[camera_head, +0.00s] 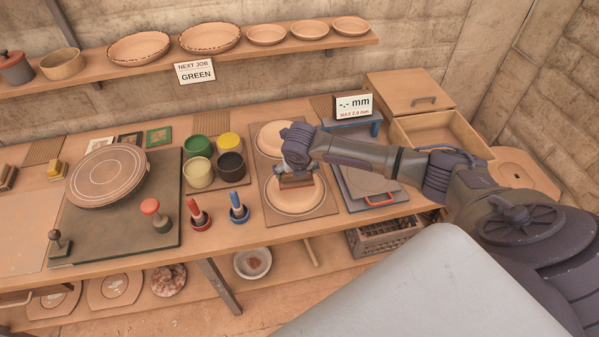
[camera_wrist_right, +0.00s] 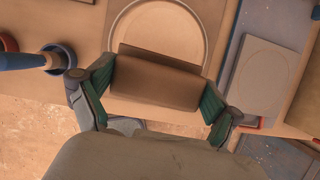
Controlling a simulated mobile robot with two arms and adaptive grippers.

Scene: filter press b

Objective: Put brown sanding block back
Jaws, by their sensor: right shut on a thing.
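The brown sanding block (camera_wrist_right: 155,82) is between the fingers of my right gripper (camera_wrist_right: 158,92) in the right wrist view, with the green finger pads at both its ends. In the head view the block (camera_head: 295,181) shows under my right gripper (camera_head: 297,172), over the nearer round clay plate (camera_head: 296,200). I cannot tell whether the block touches the plate. My left gripper is not in view.
Left of the plates stand red (camera_head: 198,214) and blue (camera_head: 238,208) handled tools and several paint pots (camera_head: 199,172). To the right lies a grey slab with a red handle (camera_head: 380,200). An open wooden drawer (camera_head: 437,134) stands at the back right. A shelf (camera_head: 120,73) with bowls runs above.

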